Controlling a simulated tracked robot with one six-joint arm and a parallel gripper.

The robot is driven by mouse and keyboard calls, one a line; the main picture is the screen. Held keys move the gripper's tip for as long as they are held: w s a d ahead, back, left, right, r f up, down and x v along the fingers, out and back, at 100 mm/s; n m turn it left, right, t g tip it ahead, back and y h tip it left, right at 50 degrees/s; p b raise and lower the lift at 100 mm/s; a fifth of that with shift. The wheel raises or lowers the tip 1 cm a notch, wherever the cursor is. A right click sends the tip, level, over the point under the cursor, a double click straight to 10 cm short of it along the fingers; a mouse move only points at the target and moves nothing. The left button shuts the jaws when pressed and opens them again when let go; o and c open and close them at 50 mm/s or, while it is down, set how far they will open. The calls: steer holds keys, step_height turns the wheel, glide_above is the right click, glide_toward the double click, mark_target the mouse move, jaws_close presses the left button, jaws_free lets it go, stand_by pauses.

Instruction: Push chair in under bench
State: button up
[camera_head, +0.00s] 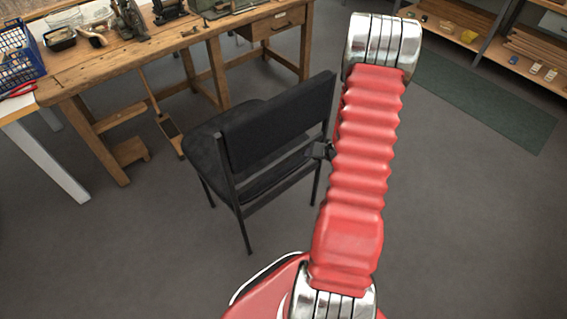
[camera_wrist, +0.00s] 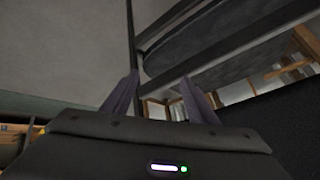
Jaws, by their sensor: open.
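The black chair (camera_head: 276,115) stands on the floor in front of the wooden bench (camera_head: 160,41), its seat towards the bench and its backrest towards me. It is apart from the bench front. My gripper (camera_head: 318,151) shows as a small dark shape at the chair's right side, below the backrest, partly hidden by my red arm. In the wrist view, the two fingers of my gripper (camera_wrist: 160,79) are spread and nothing is between them. Dark bars of the chair frame (camera_wrist: 190,67) lie just beyond the fingertips. I cannot tell whether they touch.
Shelves (camera_head: 523,55) stand at the back right by a green mat (camera_head: 480,100). The foreground floor is clear.

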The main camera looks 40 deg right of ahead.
mark_target(284, 162)
step_height(284, 162, down, 7)
steer(key=a+m+t+y, duration=0.2)
steer(key=m+t, duration=0.1)
steer(key=t, duration=0.2)
steer(key=s+a+m+t+y, duration=0.1)
steer(key=s+a+m+t, duration=0.4)
steer(key=a+t, duration=0.1)
steer(key=shift+f, duration=0.4)
steer(key=shift+w, duration=0.15)
steer(key=w, duration=1.6)
steer(key=shift+a, duration=0.25)
jaws_close()
steer(key=shift+r, duration=0.1)
stand_by(0.4)
